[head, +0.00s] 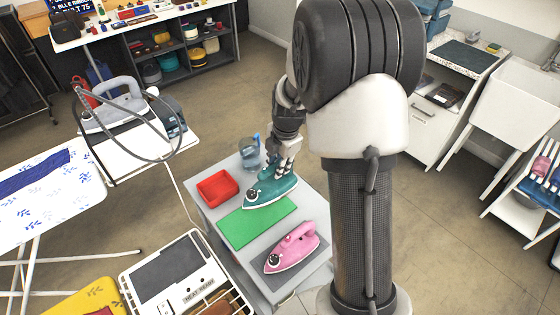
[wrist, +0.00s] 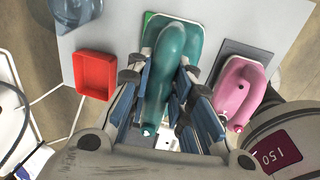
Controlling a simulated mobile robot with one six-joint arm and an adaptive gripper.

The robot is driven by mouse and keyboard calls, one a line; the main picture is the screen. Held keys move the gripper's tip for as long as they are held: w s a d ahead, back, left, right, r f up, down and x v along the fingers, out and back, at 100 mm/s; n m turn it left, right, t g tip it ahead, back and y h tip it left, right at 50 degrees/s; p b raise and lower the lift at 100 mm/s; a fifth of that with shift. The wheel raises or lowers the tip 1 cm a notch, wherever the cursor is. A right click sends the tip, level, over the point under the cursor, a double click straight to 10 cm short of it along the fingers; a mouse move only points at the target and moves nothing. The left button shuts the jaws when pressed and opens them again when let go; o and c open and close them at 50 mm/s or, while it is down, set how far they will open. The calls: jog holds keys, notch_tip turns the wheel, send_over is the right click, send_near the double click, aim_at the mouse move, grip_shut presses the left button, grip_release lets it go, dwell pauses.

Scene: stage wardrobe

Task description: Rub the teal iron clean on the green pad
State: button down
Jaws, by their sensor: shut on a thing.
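The teal iron (head: 268,192) is at the far edge of the green pad (head: 257,227) on the grey table. My gripper (head: 284,166) comes down from above and is shut on the iron's handle. In the wrist view, the blue-grey fingers of my gripper (wrist: 160,88) stand on both sides of the teal iron's handle (wrist: 168,60). Only a thin strip of the green pad (wrist: 148,16) shows there; the iron hides the rest. I cannot tell whether the iron's sole touches the pad or the table.
A pink iron (head: 291,250) rests on a dark mat beside the pad. A red tray (head: 218,187) and a blue-tinted clear jug (head: 249,153) stand on the table's other side. A heat-press-like machine (head: 172,275) and an ironing board (head: 50,210) are to the left.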

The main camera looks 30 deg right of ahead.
jog(key=shift+a+f+b, duration=0.2)
jog(key=shift+f+b, duration=0.2)
jog(key=shift+f, duration=0.2)
jog(key=shift+f+b, duration=1.35)
jog(key=shift+f, duration=1.15)
